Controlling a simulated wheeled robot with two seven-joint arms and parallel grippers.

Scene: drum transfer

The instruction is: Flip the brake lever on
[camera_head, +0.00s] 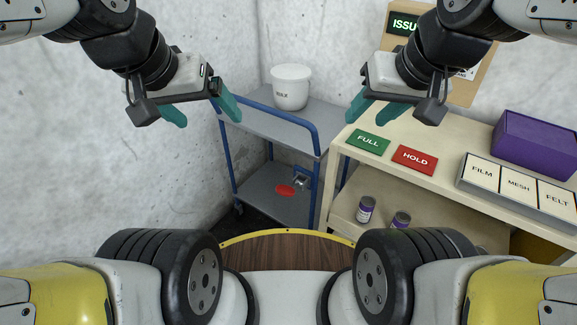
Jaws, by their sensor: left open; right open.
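A blue-framed grey cart (268,128) stands in the corner against the concrete walls. My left gripper (205,112) is open and empty, above and left of the cart in the picture. My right gripper (374,110) is open and empty, to the right of the cart's upper tray.
A white bucket (290,88) stands on the cart's upper tray. A cream bench (437,183) at right bears green FULL (368,142) and red HOLD (414,160) plates, a labelled tray (515,190) and a purple bin (536,143). Purple-labelled cans (366,209) stand on its lower shelf.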

